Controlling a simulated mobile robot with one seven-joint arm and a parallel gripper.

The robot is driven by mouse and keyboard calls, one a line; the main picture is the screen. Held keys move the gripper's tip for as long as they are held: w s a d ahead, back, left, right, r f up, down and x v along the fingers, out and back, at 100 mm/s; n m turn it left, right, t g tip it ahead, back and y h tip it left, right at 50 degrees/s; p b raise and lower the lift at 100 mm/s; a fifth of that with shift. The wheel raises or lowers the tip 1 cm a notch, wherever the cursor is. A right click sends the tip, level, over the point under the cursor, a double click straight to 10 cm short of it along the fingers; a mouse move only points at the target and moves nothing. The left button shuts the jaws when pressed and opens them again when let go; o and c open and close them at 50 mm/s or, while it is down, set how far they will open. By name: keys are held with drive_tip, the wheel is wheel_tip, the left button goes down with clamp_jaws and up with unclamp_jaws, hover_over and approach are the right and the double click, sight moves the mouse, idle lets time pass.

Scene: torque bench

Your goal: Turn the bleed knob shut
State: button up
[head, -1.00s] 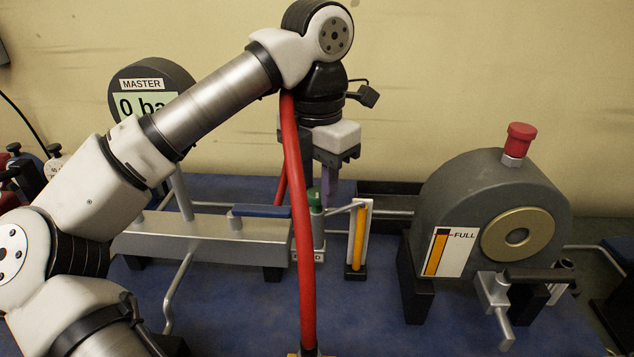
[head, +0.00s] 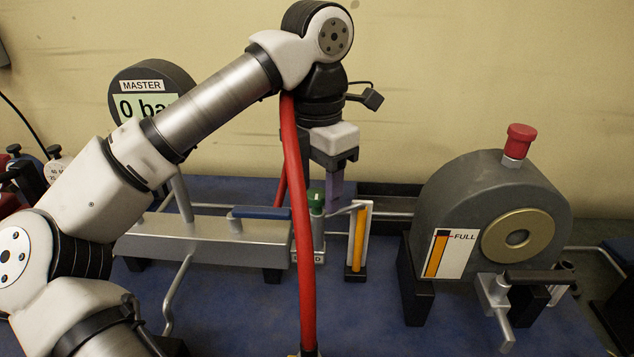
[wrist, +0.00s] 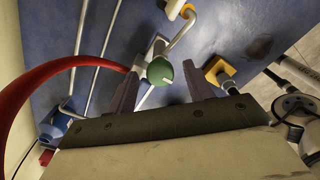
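The bleed knob, taken to be the green knob (head: 316,201), stands upright beside the silver manifold, partly behind the red hose in the head view. In the wrist view the green knob (wrist: 160,71) shows a pale mark on its top and lies between my fingers, nearer the left one. My gripper (head: 334,188) points down over the knob. In the wrist view my gripper (wrist: 162,88) is open, with a gap on each side of the knob. I see no contact. The fingers overlap in the head view, and the label below the knob is partly hidden.
The red hose (head: 302,240) hangs in front of the knob. A yellow-striped sight gauge (head: 358,240) stands close to its right. The silver manifold (head: 200,238) is on the left, the grey drum housing (head: 470,195) on the right.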

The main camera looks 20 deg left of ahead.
sight(317, 193)
drive_tip(key=shift+r, duration=0.15)
wheel_tip(317, 193, up, 14)
drive_tip(key=p, duration=1.1)
drive_tip(key=shift+f, duration=0.25)
